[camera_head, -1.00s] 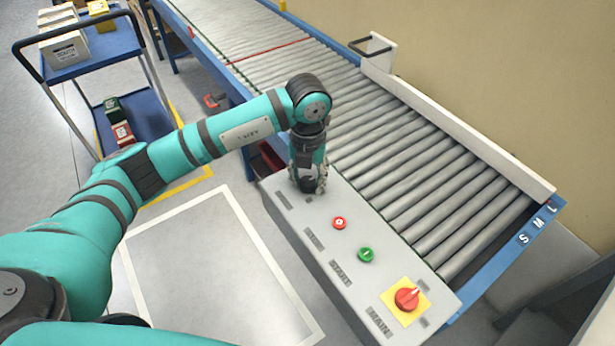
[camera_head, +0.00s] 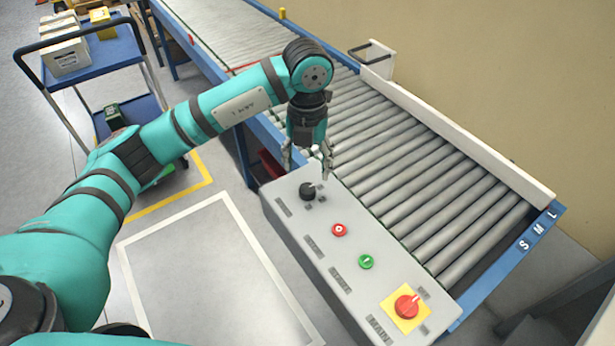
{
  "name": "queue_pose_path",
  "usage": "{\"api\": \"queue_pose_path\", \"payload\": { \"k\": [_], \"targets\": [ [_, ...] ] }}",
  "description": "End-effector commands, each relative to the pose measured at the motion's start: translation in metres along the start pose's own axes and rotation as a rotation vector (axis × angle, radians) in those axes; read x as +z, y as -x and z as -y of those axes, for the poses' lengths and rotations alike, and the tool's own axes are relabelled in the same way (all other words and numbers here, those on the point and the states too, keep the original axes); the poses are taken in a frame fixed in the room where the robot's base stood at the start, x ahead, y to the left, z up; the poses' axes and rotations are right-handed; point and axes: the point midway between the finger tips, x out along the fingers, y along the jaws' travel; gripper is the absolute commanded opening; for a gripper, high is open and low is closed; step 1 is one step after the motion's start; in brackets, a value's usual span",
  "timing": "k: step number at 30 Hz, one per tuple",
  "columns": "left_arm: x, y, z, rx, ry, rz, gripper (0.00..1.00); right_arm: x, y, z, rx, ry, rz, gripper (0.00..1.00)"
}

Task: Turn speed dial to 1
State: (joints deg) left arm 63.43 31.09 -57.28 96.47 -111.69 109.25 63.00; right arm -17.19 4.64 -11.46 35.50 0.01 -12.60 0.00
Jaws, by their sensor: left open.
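The black speed dial (camera_head: 307,191) sits at the far end of the grey control panel (camera_head: 347,273) and is fully in sight. A small pointer shows on the dial, but I cannot read which number it points to. My left gripper (camera_head: 307,166) is open above and a little behind the dial, fingers pointing down, apart from it and empty. My right gripper is not in view.
The panel also carries a red button (camera_head: 339,230), a green button (camera_head: 366,262) and a red main switch (camera_head: 407,306) on a yellow plate. A roller conveyor (camera_head: 420,180) runs alongside. A blue cart (camera_head: 98,62) with boxes stands at upper left.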

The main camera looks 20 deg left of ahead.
Motion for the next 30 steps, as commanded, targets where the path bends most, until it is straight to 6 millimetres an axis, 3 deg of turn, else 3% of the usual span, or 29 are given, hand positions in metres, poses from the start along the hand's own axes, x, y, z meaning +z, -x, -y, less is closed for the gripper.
{"api": "queue_pose_path", "payload": {
  "k": [3,9,30],
  "targets": [
    [0.001,0.023,0.0,-0.001,0.0,0.004,0.61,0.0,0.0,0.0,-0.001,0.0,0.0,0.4],
    [0.0,0.043,0.0,-0.001,0.0,0.001,0.61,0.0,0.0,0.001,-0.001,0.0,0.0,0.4],
    [0.0,0.045,0.0,0.0,0.0,0.0,0.61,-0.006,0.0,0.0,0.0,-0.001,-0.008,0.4]
  ]
}}
